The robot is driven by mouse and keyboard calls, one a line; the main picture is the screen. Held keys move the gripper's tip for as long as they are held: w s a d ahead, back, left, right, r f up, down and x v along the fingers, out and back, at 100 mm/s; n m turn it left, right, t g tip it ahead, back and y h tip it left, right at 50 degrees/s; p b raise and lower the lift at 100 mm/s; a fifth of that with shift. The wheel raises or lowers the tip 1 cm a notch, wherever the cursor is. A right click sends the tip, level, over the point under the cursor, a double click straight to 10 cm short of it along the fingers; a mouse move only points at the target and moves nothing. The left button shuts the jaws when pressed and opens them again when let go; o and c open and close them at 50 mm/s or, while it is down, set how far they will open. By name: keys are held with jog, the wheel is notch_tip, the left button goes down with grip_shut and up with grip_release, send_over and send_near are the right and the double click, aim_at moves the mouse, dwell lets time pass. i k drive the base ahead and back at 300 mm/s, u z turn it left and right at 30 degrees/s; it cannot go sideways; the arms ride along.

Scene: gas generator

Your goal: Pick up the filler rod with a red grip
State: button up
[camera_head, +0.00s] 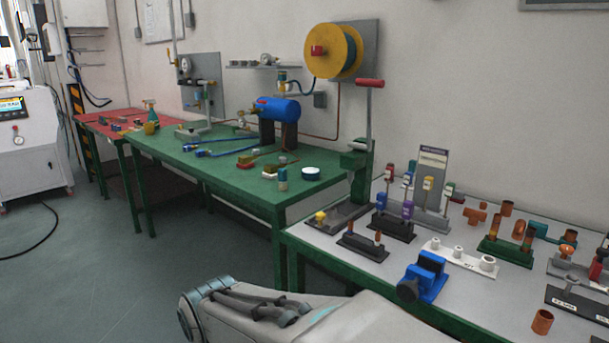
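Several thin upright rods with coloured grips stand in holders on the grey-topped bench at right. A rod with a red grip (389,172) stands at the back left of this group, with purple-gripped rods (408,209) in front and yellow-marked ones (428,184) to its right. At this size I cannot tell for sure which is the filler rod; its lower part is partly hidden. My arm lies low across the bottom of the view, apart from the rods. Dark finger-like parts on it seem to be my gripper (250,304); whether it is open is unclear.
A lever with a red handle (369,83) rises at the grey bench's left end. A blue vise (428,277) and a white holder (459,257) stand before the rods. Copper fittings (542,321) lie to the right. A green bench (225,180) stands behind; open floor is at left.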

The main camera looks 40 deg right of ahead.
aim_at(390, 174)
jog(key=z, duration=1.1)
